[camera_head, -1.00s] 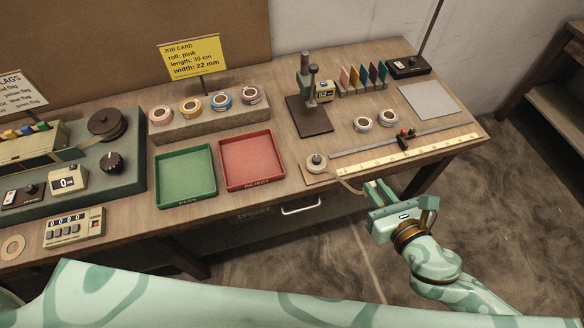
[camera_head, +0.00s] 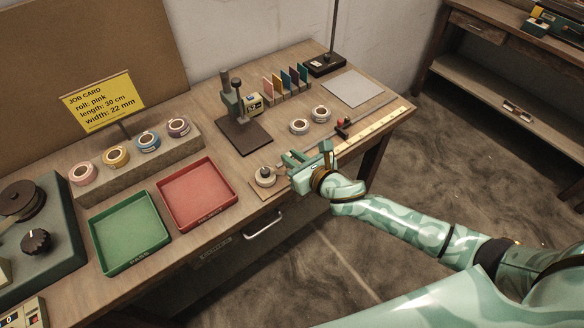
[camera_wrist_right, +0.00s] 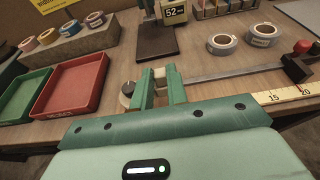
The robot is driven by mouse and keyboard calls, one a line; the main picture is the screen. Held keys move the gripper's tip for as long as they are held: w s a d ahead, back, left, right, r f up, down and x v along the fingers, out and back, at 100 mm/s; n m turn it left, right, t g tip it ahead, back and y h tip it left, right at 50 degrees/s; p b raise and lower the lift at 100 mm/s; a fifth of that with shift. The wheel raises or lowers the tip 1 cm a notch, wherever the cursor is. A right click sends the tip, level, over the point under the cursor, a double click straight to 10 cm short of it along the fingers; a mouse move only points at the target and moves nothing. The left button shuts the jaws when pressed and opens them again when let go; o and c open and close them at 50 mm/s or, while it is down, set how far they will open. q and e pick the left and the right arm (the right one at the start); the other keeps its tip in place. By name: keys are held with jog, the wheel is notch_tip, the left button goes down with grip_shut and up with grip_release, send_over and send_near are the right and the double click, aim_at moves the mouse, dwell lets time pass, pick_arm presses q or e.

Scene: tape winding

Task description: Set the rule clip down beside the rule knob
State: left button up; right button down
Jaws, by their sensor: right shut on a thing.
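The rule (camera_head: 375,130) is a long pale strip with a metal rail along the bench's front right edge. The rule knob (camera_head: 265,177), a pale round piece with a dark centre, stands at its left end. In the right wrist view, the knob (camera_wrist_right: 127,89) is partly hidden behind the left finger. My right gripper (camera_head: 291,163) is just right of the knob, low over the rule's left end. It is shut on a small pale piece, seemingly the rule clip (camera_wrist_right: 159,76), mostly hidden by the fingers. I cannot tell whether it touches the bench. My left gripper is not in view.
A red-and-black slider (camera_head: 343,127) sits on the rail. Two tape rolls (camera_head: 300,126) lie behind the rule, near a dark press stand (camera_head: 243,136). A red tray (camera_head: 197,194) and a green tray (camera_head: 129,231) lie left. Bare wood shows between the press and knob.

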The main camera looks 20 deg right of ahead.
jog(key=f, duration=0.1)
jog(key=f+b, duration=0.2)
jog(key=f, duration=0.1)
jog(key=shift+w, duration=0.25)
jog(key=shift+r, duration=0.1)
